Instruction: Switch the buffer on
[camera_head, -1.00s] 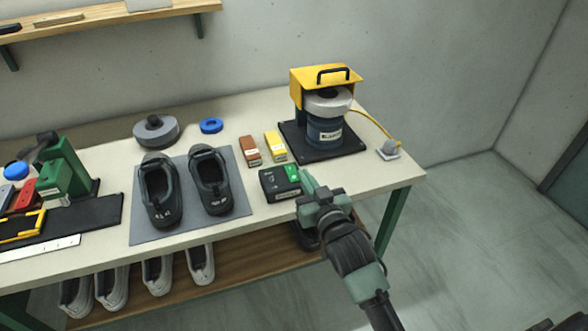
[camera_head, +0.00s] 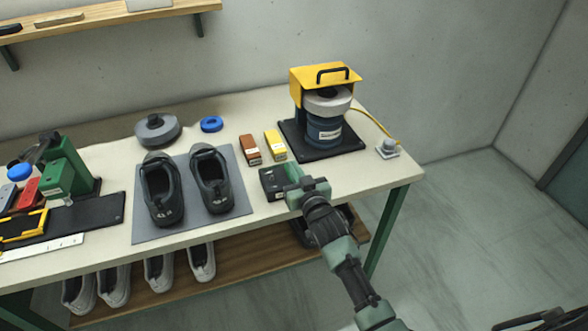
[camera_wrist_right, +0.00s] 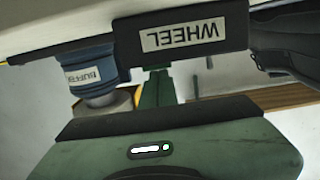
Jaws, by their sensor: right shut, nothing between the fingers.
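The buffer (camera_head: 327,132) stands at the back right of the bench, a blue motor with a pale wheel under a yellow hood (camera_head: 312,80). Its labelled blue body also shows in the right wrist view (camera_wrist_right: 88,72). A black switch box (camera_head: 270,184) sits near the front edge. Its WHEEL label (camera_wrist_right: 183,37) shows in the right wrist view. My right gripper (camera_head: 292,173) is shut and empty, its tips at the box's right part. It covers the green button there; whether it touches or presses it I cannot tell. My left gripper is not in view.
Two dark shoes (camera_head: 163,190) (camera_head: 210,180) stand on a grey mat (camera_head: 185,233) left of the box. A brown block (camera_head: 249,149) and a yellow block (camera_head: 275,145) lie behind it. A cable socket (camera_head: 388,148) is at the right. The bench's right front corner is clear.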

